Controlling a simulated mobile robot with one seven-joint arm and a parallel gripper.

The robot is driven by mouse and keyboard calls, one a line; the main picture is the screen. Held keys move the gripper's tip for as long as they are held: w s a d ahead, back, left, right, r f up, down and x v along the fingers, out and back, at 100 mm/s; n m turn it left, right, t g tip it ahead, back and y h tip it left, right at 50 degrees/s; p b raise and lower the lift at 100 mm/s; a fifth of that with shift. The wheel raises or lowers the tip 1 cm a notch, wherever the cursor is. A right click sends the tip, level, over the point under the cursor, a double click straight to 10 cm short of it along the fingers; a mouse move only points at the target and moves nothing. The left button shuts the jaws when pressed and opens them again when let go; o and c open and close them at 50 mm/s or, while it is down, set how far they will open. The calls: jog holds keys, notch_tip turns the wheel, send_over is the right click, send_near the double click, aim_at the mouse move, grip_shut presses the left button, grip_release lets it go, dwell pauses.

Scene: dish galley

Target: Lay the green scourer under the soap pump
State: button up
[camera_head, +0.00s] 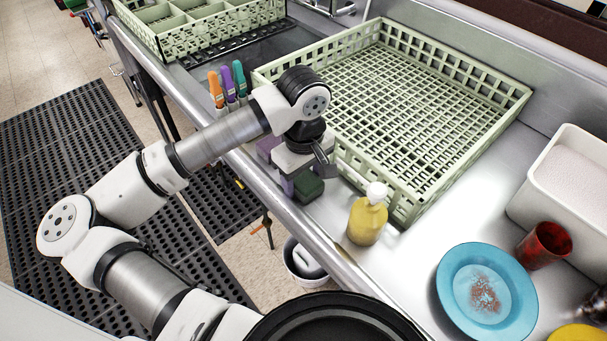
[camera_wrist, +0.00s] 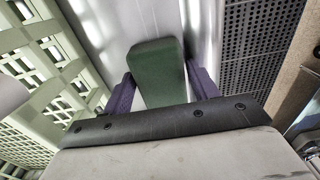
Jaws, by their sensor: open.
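The green scourer (camera_head: 309,188) lies on the steel counter near its front edge, partly hidden by my gripper in the head view. It also shows in the wrist view (camera_wrist: 157,62), lengthwise between the two purple fingers. My gripper (camera_head: 305,178) points down at it with the fingers apart, one on each side. In the wrist view my gripper (camera_wrist: 158,82) is open, and I cannot tell whether a finger touches the scourer. The soap pump (camera_head: 366,223), a yellow bottle with a white top, stands upright on the counter to the right of the scourer, apart from it.
A large pale green dish rack (camera_head: 518,97) stands just behind the pump and scourer. A blue plate (camera_head: 448,290), a red cup (camera_head: 545,245) and a white tub (camera_head: 530,208) are at right. Bare counter lies right of the pump.

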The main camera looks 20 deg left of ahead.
aim_at(304, 178)
notch_tip(304, 178, up, 12)
jog(key=b, duration=0.2)
